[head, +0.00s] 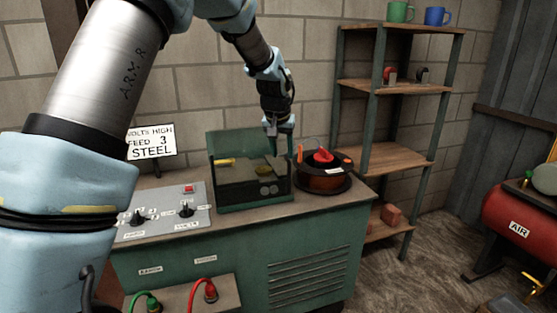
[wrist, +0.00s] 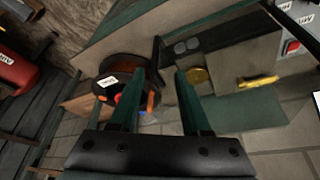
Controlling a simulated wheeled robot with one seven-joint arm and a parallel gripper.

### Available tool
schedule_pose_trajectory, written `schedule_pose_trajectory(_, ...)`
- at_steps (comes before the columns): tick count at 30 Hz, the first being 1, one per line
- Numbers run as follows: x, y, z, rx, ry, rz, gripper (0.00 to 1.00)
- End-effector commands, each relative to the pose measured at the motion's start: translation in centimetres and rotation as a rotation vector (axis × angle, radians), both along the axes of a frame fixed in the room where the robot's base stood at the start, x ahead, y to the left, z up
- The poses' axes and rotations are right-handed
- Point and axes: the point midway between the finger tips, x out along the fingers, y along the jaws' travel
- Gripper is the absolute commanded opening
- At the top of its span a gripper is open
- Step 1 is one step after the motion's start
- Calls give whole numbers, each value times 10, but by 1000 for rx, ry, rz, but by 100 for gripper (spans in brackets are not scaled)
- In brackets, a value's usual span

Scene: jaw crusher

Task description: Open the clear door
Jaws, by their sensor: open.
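A green box (head: 222,203) stands on the green cabinet top. Its clear door is hard to make out. Dark, see-through-looking surfaces show at the box's front and top, with yellow pieces (head: 225,161) behind or beneath them. In the wrist view the box (wrist: 262,110) lies at the right, with a yellow piece (wrist: 258,82). My gripper (head: 281,145) points down at the box's right end. In the wrist view its two fingers (wrist: 155,75) are apart and empty. A dark upright bar (wrist: 157,52) lies just beyond the gap. I cannot tell whether a finger touches the box.
A round dark-and-copper device (head: 322,180) with a red knob stands close right of the box. A grey control panel (head: 163,212) with knobs and a red button lies to the left. A shelf rack (head: 385,157) stands right, and a red air tank (head: 510,222) far right.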

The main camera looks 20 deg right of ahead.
Motion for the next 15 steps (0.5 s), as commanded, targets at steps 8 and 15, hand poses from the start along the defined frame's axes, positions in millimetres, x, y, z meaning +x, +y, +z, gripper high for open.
schedule_pose_trajectory(8, 3, -21, -17, -4, -2, -16, 47)
schedule_pose_trajectory(15, 16, -31, -57, -3, -3, -17, 47)
